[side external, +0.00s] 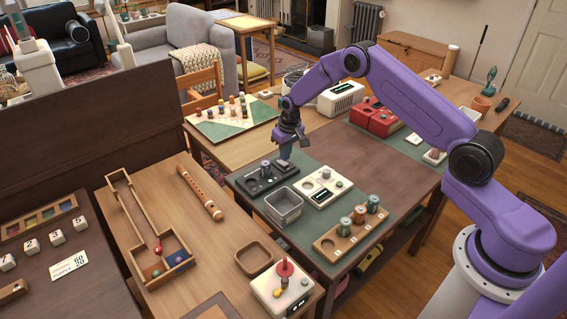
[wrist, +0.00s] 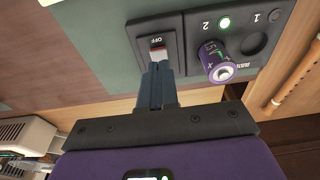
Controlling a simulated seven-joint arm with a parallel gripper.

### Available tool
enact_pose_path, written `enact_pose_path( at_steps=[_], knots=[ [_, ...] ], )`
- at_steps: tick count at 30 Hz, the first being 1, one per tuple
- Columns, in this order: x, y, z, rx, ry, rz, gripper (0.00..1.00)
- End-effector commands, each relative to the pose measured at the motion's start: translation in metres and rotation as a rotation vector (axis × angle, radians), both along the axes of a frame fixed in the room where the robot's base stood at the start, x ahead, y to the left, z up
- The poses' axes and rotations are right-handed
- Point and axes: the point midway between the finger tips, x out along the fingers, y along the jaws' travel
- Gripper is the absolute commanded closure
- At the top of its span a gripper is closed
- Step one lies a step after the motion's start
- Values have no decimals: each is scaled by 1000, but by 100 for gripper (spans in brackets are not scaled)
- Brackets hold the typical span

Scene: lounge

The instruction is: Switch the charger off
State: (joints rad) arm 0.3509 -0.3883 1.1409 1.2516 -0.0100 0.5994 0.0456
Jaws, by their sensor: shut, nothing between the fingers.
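The charger (side external: 257,184) is a black box on the green mat, and it fills the upper middle of the wrist view (wrist: 190,72). Its rocker switch (wrist: 158,46) has a white and red face, with "OFF" printed beyond it. A purple battery (wrist: 217,62) stands in slot 2, and slot 1 (wrist: 255,43) looks empty. My gripper (side external: 285,155) is shut and empty, pointing down over the charger's far end. In the wrist view its fingertips (wrist: 158,66) are right at the switch's near edge; I cannot tell whether they touch.
A white device (side external: 322,188) stands right beside the charger. A grey bin (side external: 284,210) and a wooden holder with several batteries (side external: 330,244) are nearer the camera. A game board (side external: 232,125) and a white appliance (side external: 341,98) lie behind.

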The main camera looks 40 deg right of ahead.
Motion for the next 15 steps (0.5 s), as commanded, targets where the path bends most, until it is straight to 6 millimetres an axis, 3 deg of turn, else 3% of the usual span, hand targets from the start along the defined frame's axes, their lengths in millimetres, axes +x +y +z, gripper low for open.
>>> enact_pose_path(
  at_steps=[15],
  knots=[
    [0, 0, -7, 0, 0, 0, 100]
  ],
)
